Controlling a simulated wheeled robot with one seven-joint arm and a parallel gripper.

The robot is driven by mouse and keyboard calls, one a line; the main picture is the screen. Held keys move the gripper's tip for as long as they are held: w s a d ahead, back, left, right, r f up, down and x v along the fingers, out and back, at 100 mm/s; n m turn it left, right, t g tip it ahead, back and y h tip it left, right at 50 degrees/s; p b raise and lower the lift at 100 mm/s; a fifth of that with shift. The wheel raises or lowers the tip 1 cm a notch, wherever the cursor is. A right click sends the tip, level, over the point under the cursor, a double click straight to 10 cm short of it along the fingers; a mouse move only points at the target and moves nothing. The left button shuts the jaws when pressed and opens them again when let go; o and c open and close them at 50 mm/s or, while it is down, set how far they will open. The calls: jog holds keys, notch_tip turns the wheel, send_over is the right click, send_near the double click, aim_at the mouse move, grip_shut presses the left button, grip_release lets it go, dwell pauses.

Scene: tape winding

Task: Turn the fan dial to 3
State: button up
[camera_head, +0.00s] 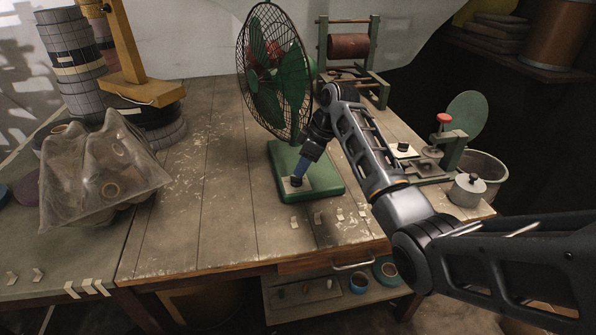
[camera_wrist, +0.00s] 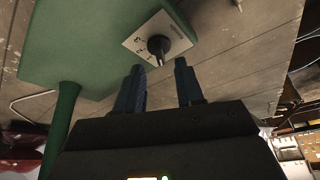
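A green desk fan with a wire cage (camera_head: 275,75) stands on the wooden table, on a flat green base (camera_head: 318,186). The fan dial (camera_head: 296,181) is a dark knob on a pale plate at the front of the base. My gripper (camera_head: 299,170) points down at the dial from above. In the wrist view, the blue fingers of my gripper (camera_wrist: 160,78) are apart with a gap between them. The knob lies just beyond the fingertips, and nothing is held.
A plastic bag with rolls (camera_head: 100,175) lies at the left, near a yellow stand (camera_head: 140,92). A winding frame (camera_head: 348,50) stands behind the fan. A metal weight (camera_head: 467,188) is at the right corner.

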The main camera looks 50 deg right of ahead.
aim_at(296, 180)
jog(key=shift+x, duration=1.9)
jog(key=shift+c, duration=0.5)
grip_shut()
